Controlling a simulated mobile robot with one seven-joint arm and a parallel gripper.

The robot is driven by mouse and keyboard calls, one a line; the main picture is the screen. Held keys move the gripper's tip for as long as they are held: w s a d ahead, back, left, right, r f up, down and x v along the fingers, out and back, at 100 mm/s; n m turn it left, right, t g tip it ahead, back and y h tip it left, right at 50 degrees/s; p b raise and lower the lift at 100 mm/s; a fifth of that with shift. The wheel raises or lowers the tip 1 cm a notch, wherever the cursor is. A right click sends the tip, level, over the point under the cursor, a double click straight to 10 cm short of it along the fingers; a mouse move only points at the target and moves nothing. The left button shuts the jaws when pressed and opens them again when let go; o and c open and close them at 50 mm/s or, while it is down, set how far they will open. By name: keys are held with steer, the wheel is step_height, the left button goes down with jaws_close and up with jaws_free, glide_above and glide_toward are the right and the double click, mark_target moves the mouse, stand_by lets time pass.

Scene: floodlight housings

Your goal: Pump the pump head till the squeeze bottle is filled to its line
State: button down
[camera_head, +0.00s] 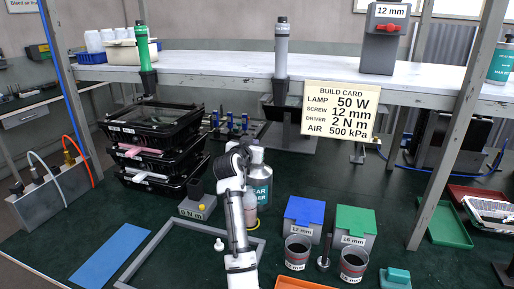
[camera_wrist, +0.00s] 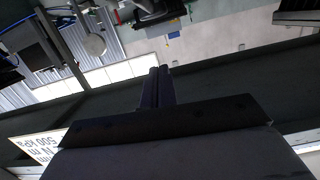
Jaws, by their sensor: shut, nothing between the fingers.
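A large grey bottle (camera_head: 262,178) with a teal label stands upright on the dark bench, partly behind my arm. Its pump head cannot be made out behind my gripper. A smaller pale bottle (camera_head: 250,210), apparently the squeeze bottle, stands in front of it, mostly hidden by my arm; its fill level and line cannot be read. My gripper (camera_head: 243,148) is at the height of the large bottle's top, overlapping it in the head view; contact cannot be told. In the wrist view my gripper's fingers (camera_wrist: 158,88) are together and empty.
A small white cap-like piece (camera_head: 219,245) lies left of my arm inside a grey frame (camera_head: 150,246). Blue (camera_head: 304,215) and green (camera_head: 355,221) lidded boxes and screw cups (camera_head: 297,252) stand right. Black trays (camera_head: 160,150) are stacked left. A shelf (camera_head: 230,66) spans above.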

steer(key=w+f+p, duration=0.1)
steer(key=w+f, duration=0.1)
steer(key=w+d+f+p, duration=0.1)
steer(key=w+f+p, duration=0.1)
steer(key=w, duration=0.1)
steer(key=shift+d+f, duration=0.15)
steer(key=shift+f, duration=0.25)
steer(key=shift+s+f+b, duration=0.1)
steer(key=shift+f+b, duration=1.15)
steer(key=shift+b, duration=0.3)
steer(key=shift+f, duration=0.1)
